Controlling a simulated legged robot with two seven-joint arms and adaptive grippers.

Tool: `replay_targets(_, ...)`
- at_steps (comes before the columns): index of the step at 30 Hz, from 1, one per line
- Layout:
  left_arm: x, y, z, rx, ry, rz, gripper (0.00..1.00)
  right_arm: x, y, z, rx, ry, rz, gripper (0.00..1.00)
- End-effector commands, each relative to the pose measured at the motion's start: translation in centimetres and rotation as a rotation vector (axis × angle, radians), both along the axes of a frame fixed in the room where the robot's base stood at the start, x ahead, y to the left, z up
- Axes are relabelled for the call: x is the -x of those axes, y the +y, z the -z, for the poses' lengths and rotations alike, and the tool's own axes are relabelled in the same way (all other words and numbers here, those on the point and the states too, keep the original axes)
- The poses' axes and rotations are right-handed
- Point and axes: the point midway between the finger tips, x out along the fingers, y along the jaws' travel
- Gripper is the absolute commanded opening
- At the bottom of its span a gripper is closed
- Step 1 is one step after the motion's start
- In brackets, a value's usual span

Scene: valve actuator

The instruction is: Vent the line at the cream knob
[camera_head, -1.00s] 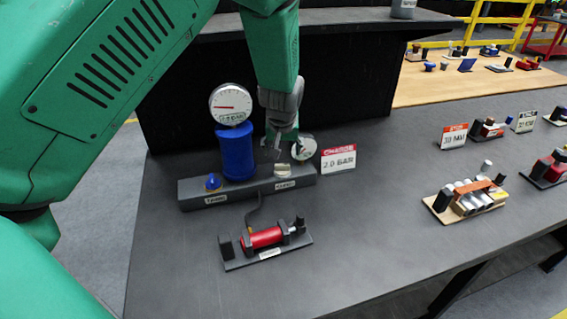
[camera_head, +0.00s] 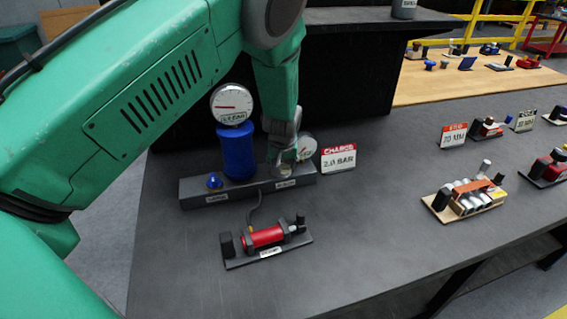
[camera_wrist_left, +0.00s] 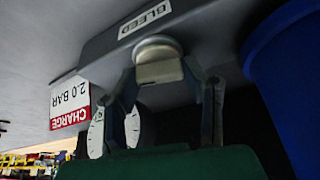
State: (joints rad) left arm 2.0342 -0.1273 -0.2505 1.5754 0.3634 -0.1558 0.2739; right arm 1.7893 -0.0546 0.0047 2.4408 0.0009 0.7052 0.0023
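The cream knob (camera_wrist_left: 160,62) sits on the dark manifold block (camera_head: 240,188), at the label BLEED in the left wrist view. In the head view the cream knob (camera_head: 284,172) is partly covered by my left gripper (camera_head: 283,158). My left gripper (camera_wrist_left: 160,80) has a finger on each side of the knob, tips close to its sides. The fingers look spread; I cannot tell whether they touch it. A blue tank (camera_head: 237,152) with a large dial gauge (camera_head: 232,104) stands on the block. A small gauge (camera_head: 306,147) is behind the knob. My right gripper is out of view.
A blue knob (camera_head: 214,181) is at the block's left end. A red pump (camera_head: 264,236) stands in front, joined by a hose. A CHARGE 2.0 BAR sign (camera_head: 339,158) is right of the block. Other small stations (camera_head: 466,196) are farther right.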

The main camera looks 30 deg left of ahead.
Motion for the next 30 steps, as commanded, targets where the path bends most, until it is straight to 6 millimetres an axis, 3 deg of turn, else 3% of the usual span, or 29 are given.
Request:
replay_targets(5, -0.08, -0.02, 0.02, -0.002, -0.001, -0.016, 0.09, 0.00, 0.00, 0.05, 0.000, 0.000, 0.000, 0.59)
replay_targets(15, -0.13, -0.02, 0.03, -0.002, -0.002, -0.245, 0.09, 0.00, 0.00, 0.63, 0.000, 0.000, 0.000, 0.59)
replay_targets(23, -0.14, -0.10, -0.06, 0.000, -0.002, -0.249, 0.09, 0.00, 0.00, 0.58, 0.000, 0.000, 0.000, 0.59)
replay_targets(24, -0.15, -0.09, -0.06, 0.001, -0.003, -0.249, 0.49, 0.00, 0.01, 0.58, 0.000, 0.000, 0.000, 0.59)
replay_targets(25, -0.16, -0.09, -0.07, 0.001, -0.003, -0.249, 0.59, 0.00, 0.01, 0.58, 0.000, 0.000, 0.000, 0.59)
replay_targets(30, -0.19, -0.07, -0.09, 0.000, -0.004, -0.248, 0.59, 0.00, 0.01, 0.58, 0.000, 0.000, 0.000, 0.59)
